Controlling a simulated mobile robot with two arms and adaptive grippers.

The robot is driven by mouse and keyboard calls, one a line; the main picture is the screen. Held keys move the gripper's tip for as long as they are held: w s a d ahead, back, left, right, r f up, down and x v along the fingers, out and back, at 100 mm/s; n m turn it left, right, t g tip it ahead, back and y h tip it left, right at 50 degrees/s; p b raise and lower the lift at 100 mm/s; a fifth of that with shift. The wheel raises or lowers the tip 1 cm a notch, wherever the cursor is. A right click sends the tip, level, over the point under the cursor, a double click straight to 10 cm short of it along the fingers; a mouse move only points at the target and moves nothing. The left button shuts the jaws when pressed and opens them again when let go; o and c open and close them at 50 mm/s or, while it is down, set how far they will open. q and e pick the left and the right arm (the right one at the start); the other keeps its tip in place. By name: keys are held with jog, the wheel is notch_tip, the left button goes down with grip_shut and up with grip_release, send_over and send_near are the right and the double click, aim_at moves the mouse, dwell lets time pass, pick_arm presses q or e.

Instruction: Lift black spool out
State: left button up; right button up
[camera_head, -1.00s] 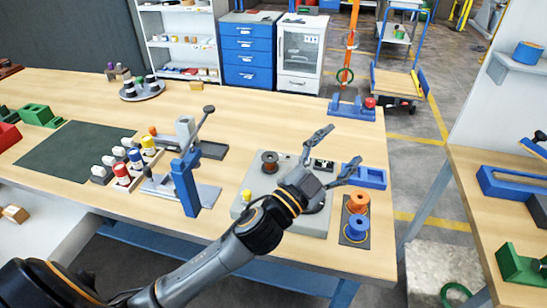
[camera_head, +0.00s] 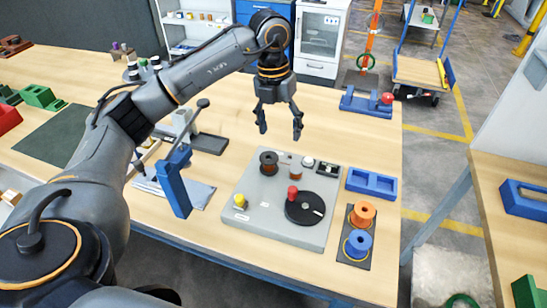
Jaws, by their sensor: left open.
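A dark, nearly black spool (camera_head: 269,163) stands upright on the back left part of a grey plate (camera_head: 262,222) on the workbench. My left gripper (camera_head: 281,133) points down with its fingers spread, and it is empty. In the picture it hangs just above the dark spool and a little to its right. It is apart from the spool. My right gripper is not in view.
The grey plate also carries a black disc (camera_head: 318,212) with a red knob (camera_head: 293,191) and a yellow knob (camera_head: 240,201). Orange (camera_head: 363,213) and blue (camera_head: 358,244) spools stand on a dark mat at right. A blue upright tool (camera_head: 175,183) stands left of the plate.

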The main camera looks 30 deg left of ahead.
aim_at(268, 160)
pick_arm(q)
jog(key=shift+n+y, duration=0.4)
jog(key=shift+y, duration=0.1)
jog(key=a+f, duration=0.1)
jog(key=f, duration=0.1)
jog(key=a+f+p, duration=0.1)
jog(key=f, duration=0.1)
jog(key=a+f, duration=0.1)
jog(key=f, duration=0.2)
jog(key=shift+s+f+p, duration=0.1)
jog(key=shift+s+p, duration=0.05)
jog(key=shift+p, duration=0.2)
jog(key=f+p, duration=0.1)
jog(key=f, duration=0.1)
jog(key=f+p, duration=0.1)
jog(key=f, duration=0.1)
jog(key=shift+s+f, duration=0.2)
jog(key=shift+f, duration=0.2)
jog(key=shift+d+f, duration=0.1)
jog(key=shift+f, duration=0.25)
jog(key=c, duration=1.2)
